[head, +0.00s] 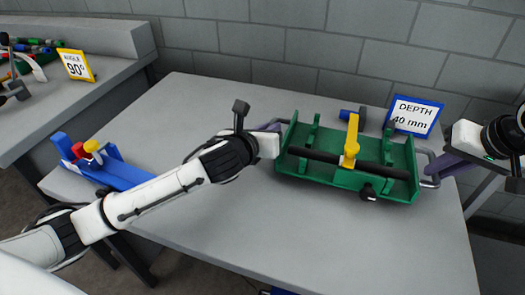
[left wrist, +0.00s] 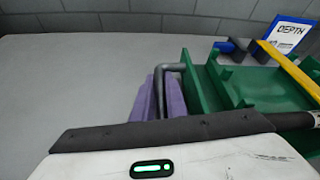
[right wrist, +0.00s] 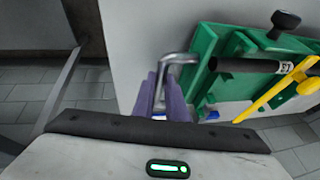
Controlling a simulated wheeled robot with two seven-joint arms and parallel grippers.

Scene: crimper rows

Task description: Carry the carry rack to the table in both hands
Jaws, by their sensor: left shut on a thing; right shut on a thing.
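The green carry rack (head: 292,160) is over the right half of the grey table (head: 200,125), roughly level. I cannot tell whether its base touches the tabletop. A black bar tool (head: 322,157) with a yellow lever (head: 351,140) lies across it. My left gripper (head: 274,128) is shut on the rack's left metal handle (left wrist: 172,68); its purple fingers show in the left wrist view (left wrist: 158,97). My right gripper (head: 442,164) is shut on the right metal handle (right wrist: 175,60), between purple fingers in the right wrist view (right wrist: 165,98).
A "DEPTH 40 mm" sign (head: 413,116) and a blue-and-dark piece (head: 352,115) are behind the rack. A blue holder (head: 120,173) with red and yellow parts is at the table's left. A side bench (head: 100,40) bears an "ANGLE 90°" sign (head: 76,65). The table's middle is clear.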

